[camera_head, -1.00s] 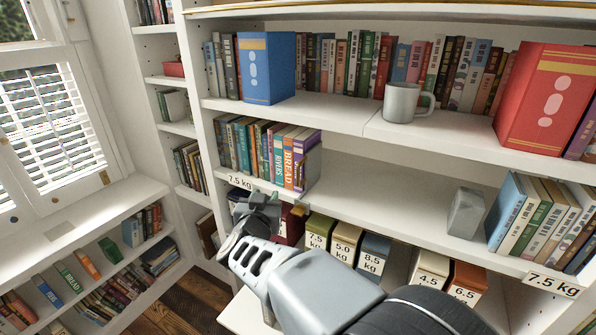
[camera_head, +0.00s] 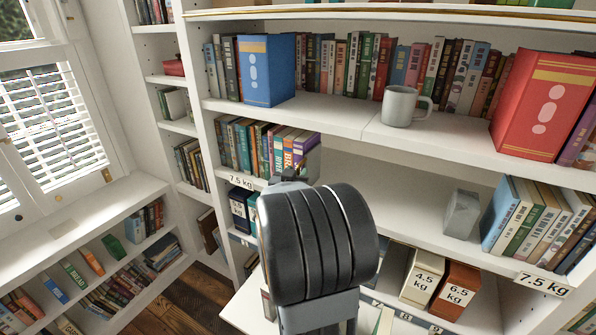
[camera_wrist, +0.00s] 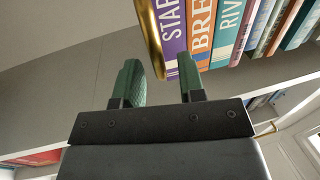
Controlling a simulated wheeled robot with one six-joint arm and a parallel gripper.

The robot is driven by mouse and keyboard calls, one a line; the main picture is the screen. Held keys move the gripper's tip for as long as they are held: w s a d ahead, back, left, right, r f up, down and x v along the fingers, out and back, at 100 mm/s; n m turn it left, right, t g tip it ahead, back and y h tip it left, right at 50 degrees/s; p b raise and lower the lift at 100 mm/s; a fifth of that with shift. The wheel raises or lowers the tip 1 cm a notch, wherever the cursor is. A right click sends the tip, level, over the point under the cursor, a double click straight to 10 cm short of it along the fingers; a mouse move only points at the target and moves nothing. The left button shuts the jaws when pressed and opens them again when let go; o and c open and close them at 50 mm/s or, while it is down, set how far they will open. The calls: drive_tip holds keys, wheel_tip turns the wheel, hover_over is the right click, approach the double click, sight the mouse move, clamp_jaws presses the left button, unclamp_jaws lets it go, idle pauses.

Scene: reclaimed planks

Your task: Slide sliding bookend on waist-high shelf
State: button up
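On the waist-high shelf (camera_head: 385,200), a grey bookend (camera_head: 313,162) stands against the right end of the left row of books (camera_head: 262,145). My arm hides its lower part in the head view. In the wrist view, a curved brass-coloured strip (camera_wrist: 149,35) runs beside the purple end book (camera_wrist: 173,30); I cannot tell whether it belongs to the bookend. My gripper (camera_wrist: 160,62) is open, with two green-padded fingers. The strip's end reaches between the fingertips, and whether they touch it is unclear. My gripper is mostly hidden behind my wrist in the head view (camera_head: 290,176).
A grey block (camera_head: 462,214) stands left of the right-hand books (camera_head: 535,222), with bare shelf between it and the bookend. Above are a mug (camera_head: 402,105), a blue box (camera_head: 267,70) and a red box (camera_head: 543,102). Labelled weight boxes (camera_head: 422,278) sit below.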

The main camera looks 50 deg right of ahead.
drive_tip(key=shift+x, duration=0.85)
drive_tip(key=shift+c, duration=0.2)
clamp_jaws()
